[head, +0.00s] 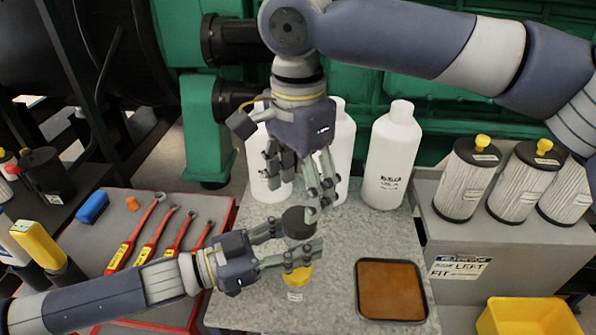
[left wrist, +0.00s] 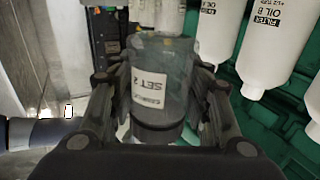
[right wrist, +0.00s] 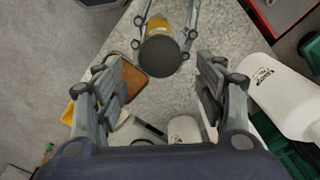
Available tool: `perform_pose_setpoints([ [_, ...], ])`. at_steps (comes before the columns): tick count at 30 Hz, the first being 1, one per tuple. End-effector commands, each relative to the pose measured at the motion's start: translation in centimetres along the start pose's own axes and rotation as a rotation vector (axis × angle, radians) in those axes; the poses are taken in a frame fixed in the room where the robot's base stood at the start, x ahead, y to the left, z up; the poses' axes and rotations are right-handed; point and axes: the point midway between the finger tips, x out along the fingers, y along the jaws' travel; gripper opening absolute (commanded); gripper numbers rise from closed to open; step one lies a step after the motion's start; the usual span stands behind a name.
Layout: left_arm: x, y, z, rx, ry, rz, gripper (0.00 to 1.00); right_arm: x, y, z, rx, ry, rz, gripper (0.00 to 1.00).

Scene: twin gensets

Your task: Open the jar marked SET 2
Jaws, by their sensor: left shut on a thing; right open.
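My left gripper (head: 300,243) is shut on the jar, with its fingers on both sides of it. In the left wrist view the jar (left wrist: 165,75) is greyish, and its label reads SET 2, upside down in that picture. Its dark round lid (head: 299,222) faces up, and the lid also shows in the right wrist view (right wrist: 160,56). My right gripper (head: 297,190) is open and empty just above the lid, fingers pointing down. A yellow part with a white label (head: 296,283) shows below the lower left finger; I cannot tell whether it belongs to the jar.
White bottles (head: 393,155) stand behind on the grey speckled worktop (head: 335,262). A brown-bottomed tray (head: 390,290) lies right of the jar. Red-handled wrenches (head: 150,240) lie on the left. Filters (head: 467,180) stand on a grey box at right, near a yellow bin (head: 527,316).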

Motion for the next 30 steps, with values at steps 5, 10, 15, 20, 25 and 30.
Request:
perform_pose_setpoints([
  [5, 0.0, 0.0, 0.0, 0.000, 0.000, 0.000, 0.00, 2.9, 0.0, 0.0, -0.002, 0.000, 0.001, 0.64],
  [10, 0.0, 0.0, 0.0, 0.000, 0.000, 0.000, 0.00, 4.7, 0.0, 0.0, -0.002, -0.001, -0.001, 0.64],
  [15, 0.0, 0.0, 0.0, 0.000, 0.000, 0.000, 0.00, 5.3, -0.1, 0.0, -0.002, -0.001, -0.002, 0.64],
  [20, 0.0, 0.0, 0.0, 0.000, 0.000, 0.000, 0.00, 5.3, -0.1, 0.0, -0.002, -0.001, -0.003, 0.64],
  [25, 0.0, 0.0, 0.0, 0.000, 0.000, 0.000, 0.00, 5.3, -0.1, 0.0, -0.002, -0.001, -0.003, 0.37],
  [30, 0.0, 0.0, 0.0, 0.000, 0.001, 0.001, 0.00, 5.3, -0.1, 0.0, -0.002, -0.001, -0.003, 0.18],
])
